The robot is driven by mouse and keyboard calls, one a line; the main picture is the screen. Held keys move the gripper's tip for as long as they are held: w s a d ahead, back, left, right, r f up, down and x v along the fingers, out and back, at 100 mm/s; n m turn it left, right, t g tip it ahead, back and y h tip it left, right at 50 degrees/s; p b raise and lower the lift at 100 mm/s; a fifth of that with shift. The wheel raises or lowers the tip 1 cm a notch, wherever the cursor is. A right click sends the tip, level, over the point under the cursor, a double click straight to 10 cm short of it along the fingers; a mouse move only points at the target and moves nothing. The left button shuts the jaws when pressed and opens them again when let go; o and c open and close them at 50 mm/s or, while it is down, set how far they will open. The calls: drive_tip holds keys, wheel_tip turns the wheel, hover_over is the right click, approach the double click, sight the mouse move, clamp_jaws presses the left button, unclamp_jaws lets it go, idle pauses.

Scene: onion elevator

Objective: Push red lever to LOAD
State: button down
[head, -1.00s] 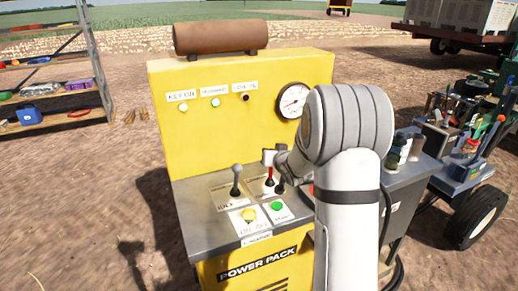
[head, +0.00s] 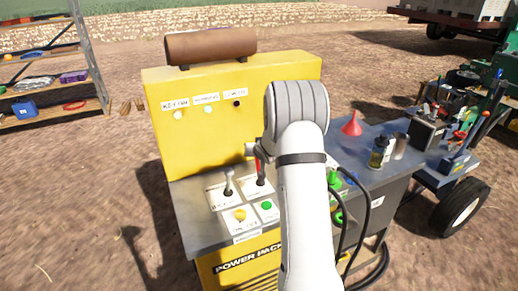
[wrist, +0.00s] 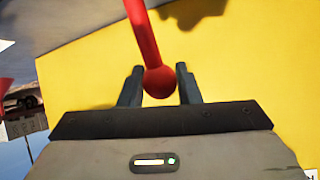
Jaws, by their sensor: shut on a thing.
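The red lever (head: 257,172) rises from a white label plate on the yellow power pack's grey top. My gripper (head: 252,151) is at its upper end, partly hidden by my arm. In the wrist view, the lever's red ball (wrist: 160,82) sits between the two dark fingers of my gripper (wrist: 160,86), which are shut on it. The lever's red shaft runs up out of the picture. The LOAD marking is not readable from here.
A grey-knobbed lever (head: 228,182) stands just left of the red one. A yellow button (head: 240,214) and a green button (head: 266,205) are in front. The yellow panel (head: 200,140) rises behind. A red funnel (head: 352,125) and bottles stand on the right bench.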

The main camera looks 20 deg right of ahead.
drive_tip(key=c, duration=1.1)
unclamp_jaws()
drive_tip(key=shift+w, duration=0.15)
drive_tip(key=d+v, duration=0.1)
drive_tip(key=v, duration=0.6)
drive_tip(key=shift+s+a+r+b, duration=0.15)
drive_tip(key=shift+s+a+b, duration=0.2)
drive_tip(key=shift+s+a, duration=0.15)
